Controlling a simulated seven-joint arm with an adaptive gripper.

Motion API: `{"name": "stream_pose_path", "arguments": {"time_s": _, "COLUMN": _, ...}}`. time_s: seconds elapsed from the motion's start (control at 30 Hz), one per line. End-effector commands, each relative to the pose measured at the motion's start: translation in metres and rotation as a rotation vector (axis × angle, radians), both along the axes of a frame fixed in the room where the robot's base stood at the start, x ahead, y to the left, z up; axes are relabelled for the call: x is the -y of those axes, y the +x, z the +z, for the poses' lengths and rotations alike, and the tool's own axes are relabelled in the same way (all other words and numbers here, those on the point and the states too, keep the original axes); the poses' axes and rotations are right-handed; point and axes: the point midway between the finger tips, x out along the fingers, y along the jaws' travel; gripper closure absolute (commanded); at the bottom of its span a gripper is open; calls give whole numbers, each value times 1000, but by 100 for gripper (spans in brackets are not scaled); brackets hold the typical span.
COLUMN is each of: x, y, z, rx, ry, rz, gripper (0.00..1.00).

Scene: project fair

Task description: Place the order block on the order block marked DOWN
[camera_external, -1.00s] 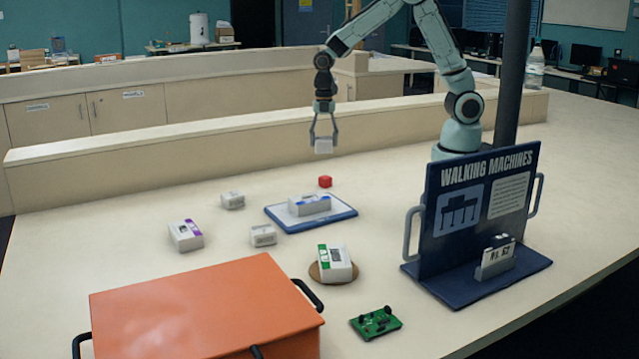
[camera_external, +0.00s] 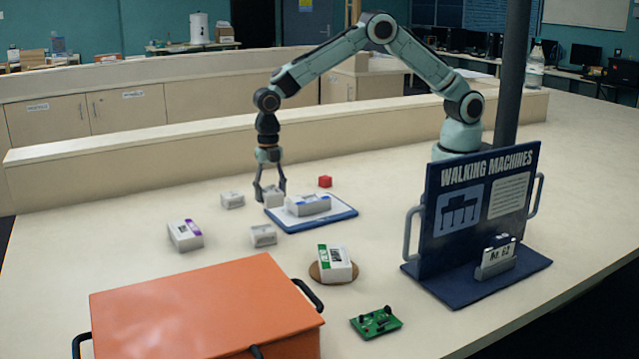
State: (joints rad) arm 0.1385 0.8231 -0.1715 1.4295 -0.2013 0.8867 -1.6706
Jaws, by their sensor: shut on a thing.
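My gripper (camera_external: 271,197) is shut on a white block (camera_external: 274,196), low by the back left edge of the blue-rimmed tray. I cannot tell whether the block touches anything below. A white block with blue marks (camera_external: 309,206) lies on the tray (camera_external: 335,217), just right of my gripper. Two small white blocks stand on the table, one to the left (camera_external: 232,200) and one in front (camera_external: 263,236). A white block with a purple mark (camera_external: 186,236) stands farther left. The lettering is too small to read, so I cannot tell which block is marked DOWN.
A white block with a green band (camera_external: 336,262) sits on a round cork mat (camera_external: 318,274). An orange case (camera_external: 200,310), a green circuit board (camera_external: 376,322) and a blue sign stand (camera_external: 475,215) occupy the front and right.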

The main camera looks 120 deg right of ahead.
Motion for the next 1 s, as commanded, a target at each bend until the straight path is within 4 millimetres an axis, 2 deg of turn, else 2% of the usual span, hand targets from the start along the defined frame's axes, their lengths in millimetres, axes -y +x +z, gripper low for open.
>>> {"name": "stream_pose_path", "arguments": {"time_s": 0.1, "x": 2, "y": 12, "z": -15, "rx": -1, "ry": 1, "rz": 1, "gripper": 90}}
{"name": "stream_pose_path", "arguments": {"time_s": 0.3, "x": 5, "y": 21, "z": -27, "rx": 1, "ry": 1, "rz": 0, "gripper": 90}}
{"name": "stream_pose_path", "arguments": {"time_s": 0.5, "x": 5, "y": 21, "z": -55, "rx": 0, "ry": 1, "rz": -1, "gripper": 90}}
{"name": "stream_pose_path", "arguments": {"time_s": 0.87, "x": 5, "y": 21, "z": -59, "rx": 1, "ry": 0, "rz": 0, "gripper": 90}}
{"name": "stream_pose_path", "arguments": {"time_s": 0.9, "x": 5, "y": 21, "z": -59, "rx": 1, "ry": 0, "rz": 0, "gripper": 41}}
{"name": "stream_pose_path", "arguments": {"time_s": 0.93, "x": 5, "y": 21, "z": -58, "rx": 1, "ry": 0, "rz": 0, "gripper": 31}}
{"name": "stream_pose_path", "arguments": {"time_s": 0.97, "x": 5, "y": 21, "z": -58, "rx": 1, "ry": 0, "rz": 0, "gripper": 27}}
{"name": "stream_pose_path", "arguments": {"time_s": 1.0, "x": 5, "y": 21, "z": -58, "rx": 1, "ry": 0, "rz": 0, "gripper": 27}}
